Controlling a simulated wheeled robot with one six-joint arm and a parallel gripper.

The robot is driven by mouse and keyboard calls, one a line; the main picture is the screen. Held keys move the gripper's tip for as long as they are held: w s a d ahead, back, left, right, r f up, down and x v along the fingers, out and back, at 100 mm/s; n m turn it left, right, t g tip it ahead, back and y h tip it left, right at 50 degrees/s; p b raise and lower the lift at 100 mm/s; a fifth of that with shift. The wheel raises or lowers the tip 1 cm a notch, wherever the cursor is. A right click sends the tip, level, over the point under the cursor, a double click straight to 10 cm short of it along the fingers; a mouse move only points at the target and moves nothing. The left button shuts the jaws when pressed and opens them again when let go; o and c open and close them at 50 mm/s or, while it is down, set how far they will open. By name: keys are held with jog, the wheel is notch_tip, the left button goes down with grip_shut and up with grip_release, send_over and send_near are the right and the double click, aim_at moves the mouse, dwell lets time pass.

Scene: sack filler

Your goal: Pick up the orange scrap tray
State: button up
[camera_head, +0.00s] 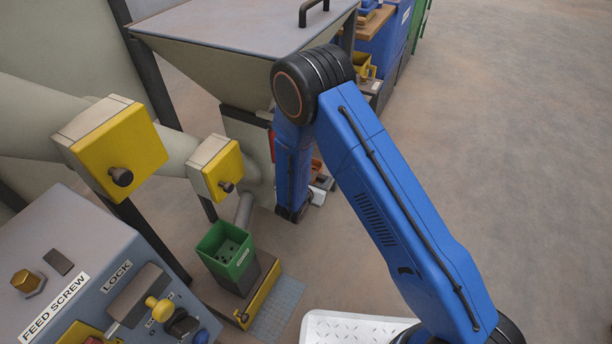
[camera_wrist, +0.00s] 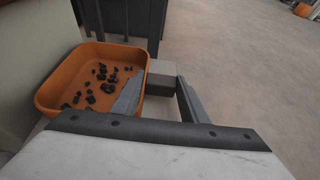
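The orange scrap tray (camera_wrist: 62,82) is at the left in the wrist view, with several small black scraps lying in it. A grey-brown block (camera_wrist: 160,82) adjoins its right side; I cannot tell whether it is part of the tray. My gripper (camera_wrist: 161,88) is open, its two grey fingers apart. The left finger overlaps the tray's right part and the right finger lies outside it, with the block between them in the picture. Contact cannot be made out. In the head view, a bit of orange (camera_head: 317,165) shows beside my blue arm, which hides most of that spot.
A dark frame (camera_wrist: 120,18) stands behind the tray, and a pale wall is at its left. In the head view, a large hopper (camera_head: 240,40), yellow boxes (camera_head: 215,172), a green bin (camera_head: 227,250) and a control panel (camera_head: 75,270) stand at the left. The floor at right is clear.

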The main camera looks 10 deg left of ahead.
jog(key=shift+d+r, duration=0.2)
jog(key=shift+r, duration=0.2)
notch_tip(320, 180, up, 6)
jog(key=s+d, duration=0.3)
jog(key=d, duration=0.6)
jog(key=s+d, duration=0.4)
jog(key=d, duration=0.5)
jog(key=shift+d, duration=0.2)
jog(key=shift+r, duration=0.1)
jog(key=shift+w, duration=0.1)
jog(key=w+d+r, duration=0.6)
jog(key=w+d, duration=0.1)
jog(key=w, duration=0.2)
jog(key=w+d+r, duration=0.6)
jog(key=w, duration=0.3)
jog(key=shift+d+n+y, duration=0.3)
jog(key=shift+d, duration=0.05)
